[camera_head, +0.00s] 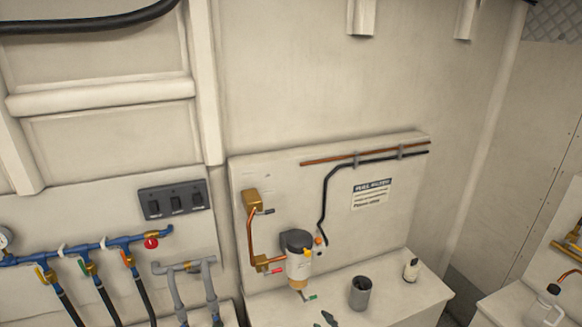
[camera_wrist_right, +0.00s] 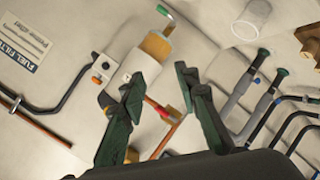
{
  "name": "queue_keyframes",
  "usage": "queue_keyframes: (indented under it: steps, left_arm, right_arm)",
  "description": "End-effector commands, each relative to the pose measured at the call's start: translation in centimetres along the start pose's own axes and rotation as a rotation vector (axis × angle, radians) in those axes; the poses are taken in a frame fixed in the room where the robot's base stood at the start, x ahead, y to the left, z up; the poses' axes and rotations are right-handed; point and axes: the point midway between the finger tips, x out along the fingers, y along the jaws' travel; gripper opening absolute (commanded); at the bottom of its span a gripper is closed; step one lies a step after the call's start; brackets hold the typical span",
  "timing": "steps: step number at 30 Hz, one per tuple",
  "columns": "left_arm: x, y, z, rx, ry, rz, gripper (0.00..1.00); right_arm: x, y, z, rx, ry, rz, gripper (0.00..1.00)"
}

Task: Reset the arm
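My right gripper (camera_wrist_right: 158,88) shows in the right wrist view with its two dark green fingers spread apart and nothing held between them. Behind the fingers, the fuel filter (camera_wrist_right: 136,70) shows at a steep tilt; the left finger overlaps its white body. In the head view, dark fingertips of my right gripper (camera_head: 327,319) just show at the bottom edge, below the filter (camera_head: 299,258). The rest of the right arm is out of that view. My left gripper is in neither view.
Blue pipes (camera_head: 85,250) with valves and black hoses are at left. A white jug (camera_head: 545,307) stands at lower right.

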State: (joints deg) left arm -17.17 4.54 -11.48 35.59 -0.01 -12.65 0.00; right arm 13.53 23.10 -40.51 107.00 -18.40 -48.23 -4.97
Motion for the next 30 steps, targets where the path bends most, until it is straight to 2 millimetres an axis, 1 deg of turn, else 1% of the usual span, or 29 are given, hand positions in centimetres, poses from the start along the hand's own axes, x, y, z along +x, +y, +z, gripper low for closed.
queue_keyframes:
  steps: [1, 2, 3, 5, 6, 8, 9, 12, 15, 18, 24, 30]
  left_arm:
    - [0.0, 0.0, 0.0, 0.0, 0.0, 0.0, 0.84]
    - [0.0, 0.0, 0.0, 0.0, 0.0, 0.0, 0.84]
    - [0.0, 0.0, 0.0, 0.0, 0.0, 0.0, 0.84]
    - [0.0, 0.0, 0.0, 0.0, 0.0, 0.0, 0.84]
    - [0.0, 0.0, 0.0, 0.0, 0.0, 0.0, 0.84]
    - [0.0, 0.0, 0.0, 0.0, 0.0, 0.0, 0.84]
    - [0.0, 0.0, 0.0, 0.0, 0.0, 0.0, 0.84]
    - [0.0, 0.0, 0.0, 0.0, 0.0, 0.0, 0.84]
    - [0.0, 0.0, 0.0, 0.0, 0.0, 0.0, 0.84]
    - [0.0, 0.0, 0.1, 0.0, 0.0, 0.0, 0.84]
    - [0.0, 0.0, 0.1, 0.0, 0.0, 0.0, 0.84]
    - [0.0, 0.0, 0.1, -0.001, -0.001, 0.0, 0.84]
  right_arm:
    - [-1.8, -1.1, 2.8, 0.105, -0.063, -0.023, 0.29]
    - [-2.8, -1.6, 4.5, 0.162, -0.104, -0.035, 0.29]
    - [-4.4, -2.3, 6.7, 0.24, -0.157, -0.051, 0.29]
    - [-6.9, -3.5, 10.1, 0.351, -0.242, -0.074, 0.29]
    - [-8.7, -4.3, 12.3, 0.42, -0.297, -0.087, 0.29]
    - [-11.6, -5.6, 15.3, 0.516, -0.379, -0.107, 0.29]
    - [-13.6, -6.5, 17.2, 0.576, -0.432, -0.12, 0.29]
    - [-18.2, -8.4, 20.9, 0.695, -0.545, -0.143, 0.29]
    - [-21.9, -9.7, 23.3, 0.777, -0.627, -0.157, 0.29]
    - [-24.9, -10.8, 25.0, 0.837, -0.692, -0.169, 0.29]
    - [-30.0, -12.6, 27.3, 0.928, -0.797, -0.183, 0.29]
    - [-34.8, -14.0, 28.9, 1.003, -0.892, -0.192, 0.29]
